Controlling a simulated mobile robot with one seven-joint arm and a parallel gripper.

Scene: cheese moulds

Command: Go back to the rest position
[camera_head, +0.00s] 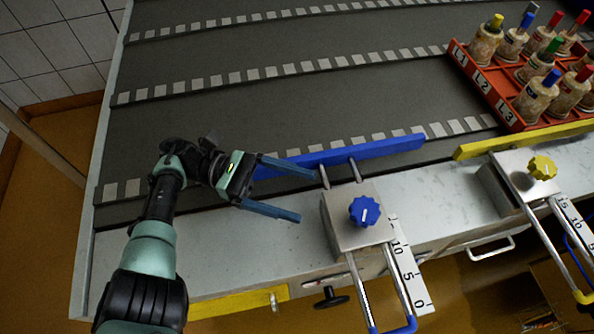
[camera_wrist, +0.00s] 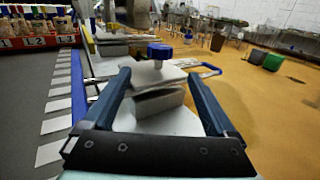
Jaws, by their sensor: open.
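My gripper (camera_head: 304,195) is at the left part of the table in the head view, its two blue fingers apart and nothing between them. The fingers point right, toward a metal block (camera_head: 346,222) with a blue knob (camera_head: 365,211). In the wrist view my gripper (camera_wrist: 158,78) also shows open, with the blue knob (camera_wrist: 160,51) and its block (camera_wrist: 157,99) beyond the fingertips. My fingers look apart from the block. The upper finger lies close to the blue bar (camera_head: 392,148); I cannot tell whether they touch.
A red crate (camera_head: 504,108) with several knobbed moulds stands at the upper right. A yellow bar (camera_head: 520,141) and a yellow knob (camera_head: 543,168) are at the right. The dark belt (camera_head: 270,110) behind is clear. A numbered scale (camera_head: 407,268) sticks out past the table's front edge.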

